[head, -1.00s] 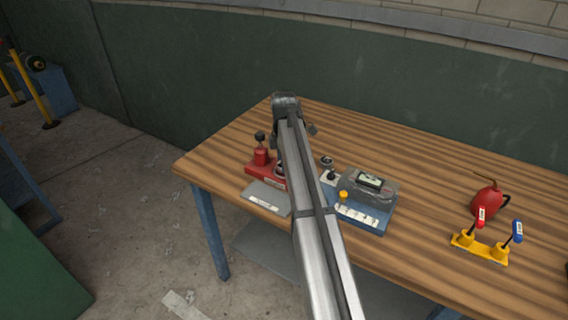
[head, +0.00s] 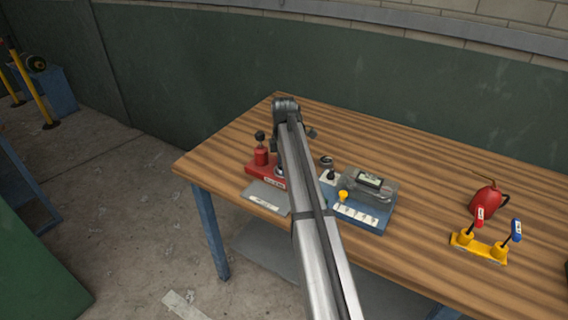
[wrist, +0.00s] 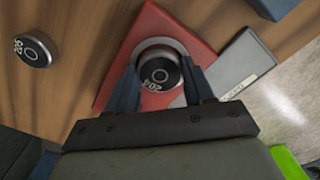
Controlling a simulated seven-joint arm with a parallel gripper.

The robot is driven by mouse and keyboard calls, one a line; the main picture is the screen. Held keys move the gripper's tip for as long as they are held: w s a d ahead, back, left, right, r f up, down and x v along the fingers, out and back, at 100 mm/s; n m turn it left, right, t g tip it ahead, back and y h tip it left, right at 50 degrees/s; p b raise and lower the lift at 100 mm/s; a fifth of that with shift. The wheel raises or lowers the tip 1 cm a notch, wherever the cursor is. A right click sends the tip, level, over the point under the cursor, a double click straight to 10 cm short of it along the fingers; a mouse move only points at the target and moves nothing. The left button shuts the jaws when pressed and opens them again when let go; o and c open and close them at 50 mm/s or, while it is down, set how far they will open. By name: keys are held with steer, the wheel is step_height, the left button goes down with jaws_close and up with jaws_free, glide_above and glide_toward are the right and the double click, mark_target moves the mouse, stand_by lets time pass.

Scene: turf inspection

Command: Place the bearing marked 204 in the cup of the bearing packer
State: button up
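I cannot tell whether the bearing touches the cup. In the head view my arm hides most of the gripper and cup.
A second bearing (wrist: 37,50), its mark hard to read, lies on the wooden bench (head: 420,160). A grey plate (head: 266,196) adjoins the packer. A blue device with a clear cover (head: 368,187), a red oil can (head: 489,202) and a yellow stand (head: 480,247) are to the right.

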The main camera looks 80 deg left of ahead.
steer(key=o, duration=0.4)
steer(key=shift+d+f, duration=0.25)
steer(key=shift+f, duration=0.4)
steer(key=shift+d, duration=0.15)
steer(key=r, duration=1.3)
steer(key=shift+a+r, duration=0.3)
steer(key=shift+a, duration=0.1)
